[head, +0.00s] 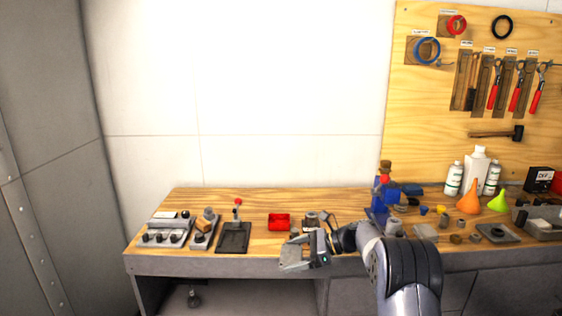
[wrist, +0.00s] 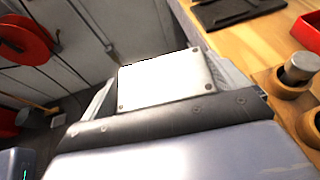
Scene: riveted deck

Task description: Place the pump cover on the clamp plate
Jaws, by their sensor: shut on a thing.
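The pump cover looks like a pale grey flat plate with small holes at its corners (wrist: 168,82). It is between the fingers of my gripper (wrist: 165,90) in the wrist view. In the head view my gripper (head: 308,252) holds the cover (head: 292,258) at the bench's front edge, and it looks roughly level. The clamp plate seems to be the dark flat plate (head: 233,238) with an upright red-knobbed lever, left of my gripper on the bench. Part of this dark plate shows at the top of the wrist view (wrist: 230,12). Nothing lies on its visible part.
A red tray (head: 278,222) stands between the dark plate and a wooden holder with a metal cylinder (wrist: 298,68). Grey blocks with knobs (head: 168,230) stand at the left. A blue vise (head: 381,203), bottles and funnels crowd the right. Bare wood surrounds the red tray.

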